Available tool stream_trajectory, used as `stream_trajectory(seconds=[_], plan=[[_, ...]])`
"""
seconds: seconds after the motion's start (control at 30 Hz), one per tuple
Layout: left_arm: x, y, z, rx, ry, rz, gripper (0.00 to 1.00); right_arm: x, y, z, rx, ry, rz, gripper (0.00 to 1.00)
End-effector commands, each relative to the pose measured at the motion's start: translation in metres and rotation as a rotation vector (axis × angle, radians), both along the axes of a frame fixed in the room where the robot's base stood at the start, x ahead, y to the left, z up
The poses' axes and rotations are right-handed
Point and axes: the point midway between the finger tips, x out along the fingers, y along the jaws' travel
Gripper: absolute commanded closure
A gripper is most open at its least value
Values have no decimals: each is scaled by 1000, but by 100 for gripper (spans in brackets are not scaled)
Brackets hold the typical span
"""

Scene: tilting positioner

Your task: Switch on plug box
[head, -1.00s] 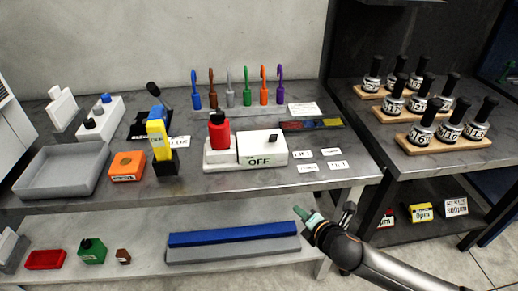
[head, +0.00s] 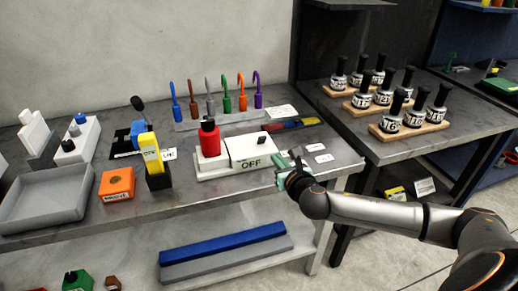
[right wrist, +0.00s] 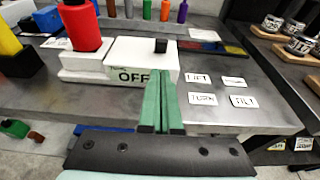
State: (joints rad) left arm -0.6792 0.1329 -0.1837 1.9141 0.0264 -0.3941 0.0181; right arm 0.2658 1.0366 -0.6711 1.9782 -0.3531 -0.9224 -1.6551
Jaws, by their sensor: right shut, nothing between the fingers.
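The plug box is a white box (head: 239,152) marked "OFF" on its front, with a small black switch (head: 262,140) on its top right. A red plug-like block with a black top (head: 209,140) stands on its left part. The box also shows in the right wrist view (right wrist: 122,58), with the black switch (right wrist: 161,46) at its top right. My right gripper (head: 284,170) is at the box's front right corner, apart from the switch. Its green fingers (right wrist: 162,100) are together and empty, pointing toward the box. My left gripper is not in view.
Several small labels (right wrist: 202,98) lie right of the box. Behind it is a rack of coloured hooks (head: 220,118). A yellow tool in a black stand (head: 157,178) is to the left. Bottles (head: 391,124) stand on the right table.

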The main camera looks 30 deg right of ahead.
Motion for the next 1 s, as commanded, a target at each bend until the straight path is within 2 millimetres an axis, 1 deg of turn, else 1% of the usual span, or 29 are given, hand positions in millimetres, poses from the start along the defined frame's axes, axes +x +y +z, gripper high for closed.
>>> stream_trajectory(seconds=[0.33,0.47,0.57,0.8,1.0], plan=[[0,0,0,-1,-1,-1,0,0,0,1,-3,0,0,100],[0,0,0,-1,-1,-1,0,6,-2,-1,-3,-1,0,100],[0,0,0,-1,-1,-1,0,16,-4,-4,-3,-1,-1,100],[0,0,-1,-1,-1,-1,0,52,-12,-13,1,-2,-1,100],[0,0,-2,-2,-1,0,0,77,-18,-21,0,-1,-1,100]])
